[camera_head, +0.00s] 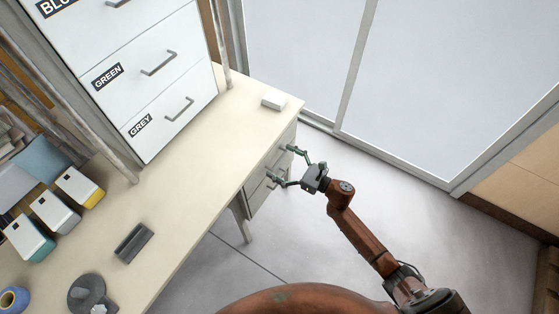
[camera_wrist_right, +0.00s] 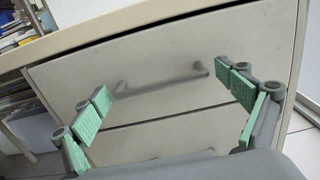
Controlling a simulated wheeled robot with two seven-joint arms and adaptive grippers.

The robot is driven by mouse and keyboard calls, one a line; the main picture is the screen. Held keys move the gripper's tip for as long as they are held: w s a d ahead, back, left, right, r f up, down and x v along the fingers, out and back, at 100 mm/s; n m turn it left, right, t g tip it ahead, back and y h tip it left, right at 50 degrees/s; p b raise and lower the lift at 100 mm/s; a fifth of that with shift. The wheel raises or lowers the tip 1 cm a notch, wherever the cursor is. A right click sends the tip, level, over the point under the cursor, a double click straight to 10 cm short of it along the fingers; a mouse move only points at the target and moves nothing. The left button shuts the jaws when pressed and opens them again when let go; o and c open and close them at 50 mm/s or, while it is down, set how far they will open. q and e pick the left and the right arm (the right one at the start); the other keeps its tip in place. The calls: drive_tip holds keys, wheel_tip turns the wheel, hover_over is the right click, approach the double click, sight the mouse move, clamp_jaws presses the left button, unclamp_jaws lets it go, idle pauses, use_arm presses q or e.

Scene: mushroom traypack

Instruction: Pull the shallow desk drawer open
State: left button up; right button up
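The shallow desk drawer (camera_wrist_right: 160,58) is the upper white front under the desktop in the right wrist view, and it looks closed. Its grey bar handle (camera_wrist_right: 160,84) runs across the front. My right gripper (camera_wrist_right: 164,82) is open and empty. Its green-padded fingers are spread wide, one near each end of the handle, with no grip on it. In the head view my right gripper (camera_head: 281,165) is at the desk's drawer side, facing the fronts. My left gripper is in neither view.
A second drawer (camera_wrist_right: 150,136) lies below. The cream desktop (camera_head: 190,165) carries a labelled white cabinet (camera_head: 140,70), a small white box (camera_head: 274,99), a dark grey block (camera_head: 133,243) and several coloured-base containers (camera_head: 55,212). Grey floor (camera_head: 360,185) in front of the drawers is clear around my arm.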

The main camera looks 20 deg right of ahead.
drive_tip(key=c, duration=1.5)
drive_tip(key=shift+s, duration=0.1)
